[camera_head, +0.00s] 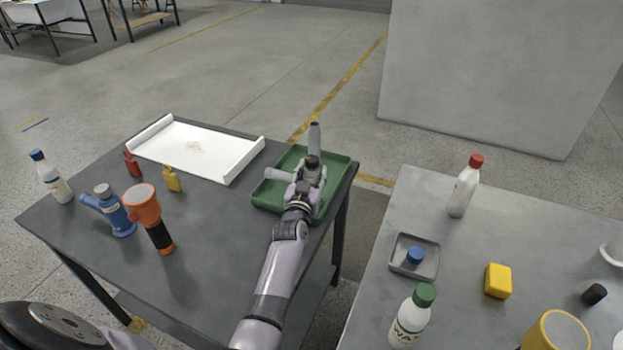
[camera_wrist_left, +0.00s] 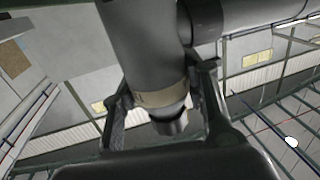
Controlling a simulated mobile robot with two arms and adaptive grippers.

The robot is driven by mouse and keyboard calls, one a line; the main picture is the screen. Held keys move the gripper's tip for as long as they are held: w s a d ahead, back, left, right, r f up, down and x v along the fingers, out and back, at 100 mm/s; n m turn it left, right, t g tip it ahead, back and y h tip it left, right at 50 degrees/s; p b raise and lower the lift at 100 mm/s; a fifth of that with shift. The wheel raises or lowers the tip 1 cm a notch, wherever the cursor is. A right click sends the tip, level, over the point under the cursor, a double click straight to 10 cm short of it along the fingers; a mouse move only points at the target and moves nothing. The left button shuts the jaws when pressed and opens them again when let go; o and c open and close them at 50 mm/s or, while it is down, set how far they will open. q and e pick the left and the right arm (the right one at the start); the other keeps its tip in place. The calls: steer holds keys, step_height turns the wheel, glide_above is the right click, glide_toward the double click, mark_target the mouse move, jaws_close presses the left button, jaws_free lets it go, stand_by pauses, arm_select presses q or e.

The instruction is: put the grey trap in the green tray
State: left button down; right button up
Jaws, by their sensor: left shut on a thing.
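The grey trap (camera_head: 315,136) is in the jaws of my left gripper (camera_head: 311,172), over the green tray (camera_head: 270,199) at the table's right end. One pipe end points up and a side branch sticks out to the left. In the left wrist view the trap (camera_wrist_left: 145,45) fills the upper middle, with a beige band between the two fingers of the gripper (camera_wrist_left: 162,100). I cannot tell whether the trap touches the tray floor. My arm hides part of the tray. My right gripper is not in view.
A white tray (camera_head: 160,130) lies left of the green tray. On the same table stand a blue trap-like piece (camera_head: 116,216), an orange-black flashlight (camera_head: 148,208), a white bottle (camera_head: 50,178) and small red and yellow bottles. A second table (camera_head: 455,260) with several objects stands right, across a gap.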

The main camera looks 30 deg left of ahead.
arm_select(q)
steer(key=shift+w+a+f, duration=0.1)
steer(key=shift+f, duration=0.1)
steer(key=c, duration=0.9)
jaws_free()
steer(key=shift+c, duration=0.2)
